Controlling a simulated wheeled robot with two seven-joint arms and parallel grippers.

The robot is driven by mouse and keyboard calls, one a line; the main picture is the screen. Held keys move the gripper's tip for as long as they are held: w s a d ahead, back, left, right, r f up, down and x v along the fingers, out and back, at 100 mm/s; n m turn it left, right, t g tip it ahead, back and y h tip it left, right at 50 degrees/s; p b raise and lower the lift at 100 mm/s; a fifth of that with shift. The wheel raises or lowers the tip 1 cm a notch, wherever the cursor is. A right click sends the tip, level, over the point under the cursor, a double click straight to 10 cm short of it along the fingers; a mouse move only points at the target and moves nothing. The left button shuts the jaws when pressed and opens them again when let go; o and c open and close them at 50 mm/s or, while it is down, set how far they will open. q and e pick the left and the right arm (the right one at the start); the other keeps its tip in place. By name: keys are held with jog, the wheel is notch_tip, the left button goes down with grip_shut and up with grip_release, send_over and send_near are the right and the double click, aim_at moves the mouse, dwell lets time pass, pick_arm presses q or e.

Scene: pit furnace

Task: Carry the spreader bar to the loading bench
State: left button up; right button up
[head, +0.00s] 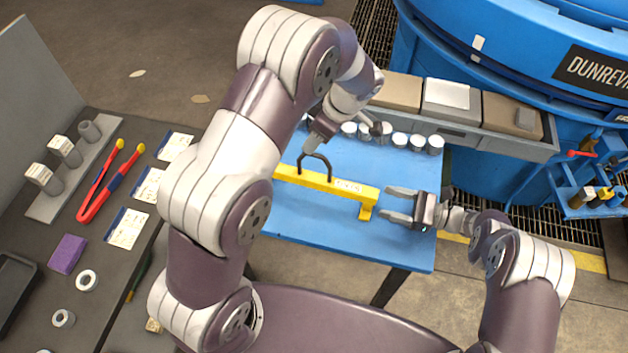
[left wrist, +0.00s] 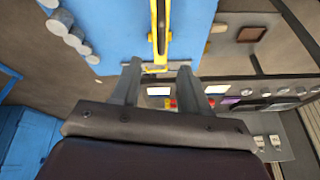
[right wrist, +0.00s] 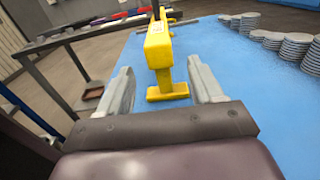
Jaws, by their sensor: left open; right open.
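The yellow spreader bar (head: 345,187) lies on a blue-topped table (head: 300,222), with a black loop handle on top and a foot under its right end. My right gripper (head: 388,204) is open at the bar's right end. In the right wrist view the bar's end (right wrist: 158,50) and foot stand between the open fingers (right wrist: 163,85), not gripped. My left gripper (head: 345,130) is open above the table, behind the bar. In the left wrist view the bar (left wrist: 160,45) lies ahead, between the open fingertips (left wrist: 158,72). Which surface is the loading bench is not marked.
Several grey cylinders (head: 400,139) line the table's back edge. Boxes (head: 450,98) on a shelf and a blue furnace (head: 500,50) stand behind.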

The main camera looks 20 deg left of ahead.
aim_at(305, 154)
pick_arm(q)
jog(key=x, duration=0.9)
jog(key=shift+f, duration=0.3)
pick_arm(e)
jog(key=a, duration=0.9)
jog(key=shift+a, duration=0.2)
pick_arm(q)
jog(key=c, duration=0.6)
pick_arm(e)
jog(key=c, duration=0.5)
pick_arm(q)
grip_shut()
pick_arm(e)
jog(key=c, duration=0.5)
grip_shut()
jog(key=shift+w, duration=0.1)
